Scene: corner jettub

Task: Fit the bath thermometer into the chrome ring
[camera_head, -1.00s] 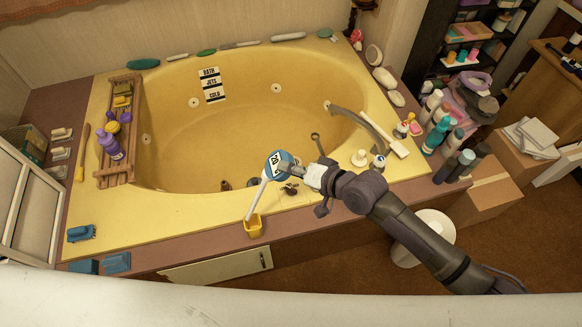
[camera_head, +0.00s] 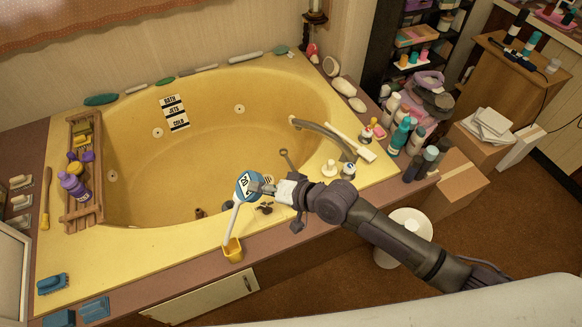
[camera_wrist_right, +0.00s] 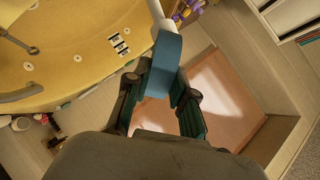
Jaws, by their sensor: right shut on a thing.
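My right gripper (camera_head: 266,187) is shut on the bath thermometer (camera_head: 247,184), which has a round blue and white dial head and a long white stem. The stem slants down, its lower end in front of or at a small yellow cup (camera_head: 233,250) on the tub's front edge; I cannot tell if they touch. In the right wrist view the fingers (camera_wrist_right: 170,88) hold the blue head (camera_wrist_right: 166,62), with the white stem running out at the top. A small grey ring-shaped piece (camera_head: 284,153) stands beyond the gripper; it may be the chrome ring. My left gripper is not in view.
The yellow tub (camera_head: 230,130) is empty in its middle. A faucet (camera_head: 325,132) and several bottles (camera_head: 400,135) stand right. A wooden rack (camera_head: 88,190) with a purple bottle lies left. Blue sponges (camera_head: 94,308) lie front left; small dark items (camera_head: 265,208) sit near the gripper.

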